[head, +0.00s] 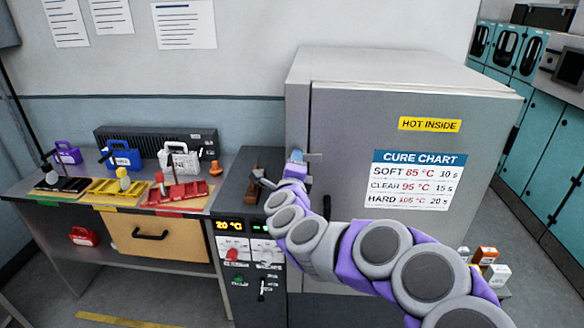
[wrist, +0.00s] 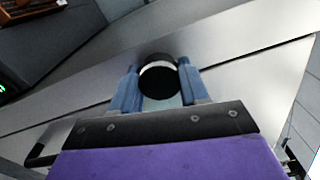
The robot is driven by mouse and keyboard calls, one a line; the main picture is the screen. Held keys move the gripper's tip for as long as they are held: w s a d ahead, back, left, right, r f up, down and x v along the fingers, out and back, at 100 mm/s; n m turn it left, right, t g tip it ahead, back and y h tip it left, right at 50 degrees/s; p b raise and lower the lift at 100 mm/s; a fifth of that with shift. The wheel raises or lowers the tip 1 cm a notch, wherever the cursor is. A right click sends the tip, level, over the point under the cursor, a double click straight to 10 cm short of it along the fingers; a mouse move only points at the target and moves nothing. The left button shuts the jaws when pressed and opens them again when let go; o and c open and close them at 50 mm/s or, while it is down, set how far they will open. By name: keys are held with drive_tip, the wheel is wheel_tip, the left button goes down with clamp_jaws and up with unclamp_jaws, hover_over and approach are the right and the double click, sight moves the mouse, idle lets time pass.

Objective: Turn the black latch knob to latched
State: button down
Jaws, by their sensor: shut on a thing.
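The black latch knob (wrist: 158,80) shows in the wrist view as a round black piece with a pale band, near the door seam of the grey oven (wrist: 225,65). My gripper (wrist: 160,84) has its two blue fingers on either side of the knob and is shut on it. In the head view my gripper (head: 296,156) is at the upper left edge of the oven door (head: 345,125), where the knob is mostly hidden by my fingers. I cannot tell the knob's latch position. The door looks closed.
A control panel (head: 250,254) reading 20 °C stands left of the oven. The bench (head: 30,200) at the left holds colored trays and small caddies. A cure chart (head: 418,180) is on the door. Small boxes (head: 490,268) sit low at the right.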

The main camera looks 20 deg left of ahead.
drive_tip(key=shift+d+f, duration=0.1)
drive_tip(key=shift+f, duration=0.25)
drive_tip(key=c, duration=1)
unclamp_jaws()
drive_tip(key=o, duration=0.4)
drive_tip(key=shift+w+d, duration=0.15)
drive_tip(key=shift+d, duration=0.1)
drive_tip(key=shift+r, duration=0.2)
drive_tip(key=shift+a, duration=0.2)
drive_tip(key=b+v, duration=0.1)
drive_tip(key=v, duration=1.6)
drive_tip(key=shift+s+f, duration=0.1)
drive_tip(key=shift+s, duration=0.15)
